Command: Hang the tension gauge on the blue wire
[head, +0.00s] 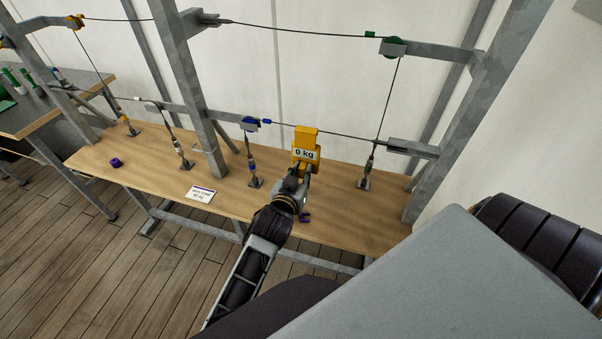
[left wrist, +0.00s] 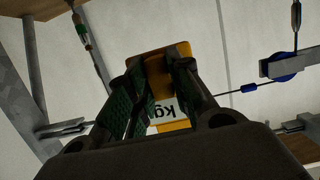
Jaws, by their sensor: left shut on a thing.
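The tension gauge (head: 306,136) is a yellow block with a white label reading "0 kg". My left gripper (head: 301,172) is shut on its lower part and holds it upright above the bench. The gauge also shows between the fingers in the left wrist view (left wrist: 168,65). The blue wire (head: 281,125), marked by a blue tag, runs from a blue pulley (head: 249,124) to a clamp at the right. The tag also shows in the left wrist view (left wrist: 248,88). The gauge overlaps the wire in the head view; I cannot tell whether they touch. My right gripper is out of view.
A wooden bench (head: 235,190) lies under the grey steel frame. A green pulley (head: 392,47) and upper wire are above. Turnbuckles (head: 252,165) stand along the bench. A card (head: 201,193) and a purple piece (head: 116,162) lie on it.

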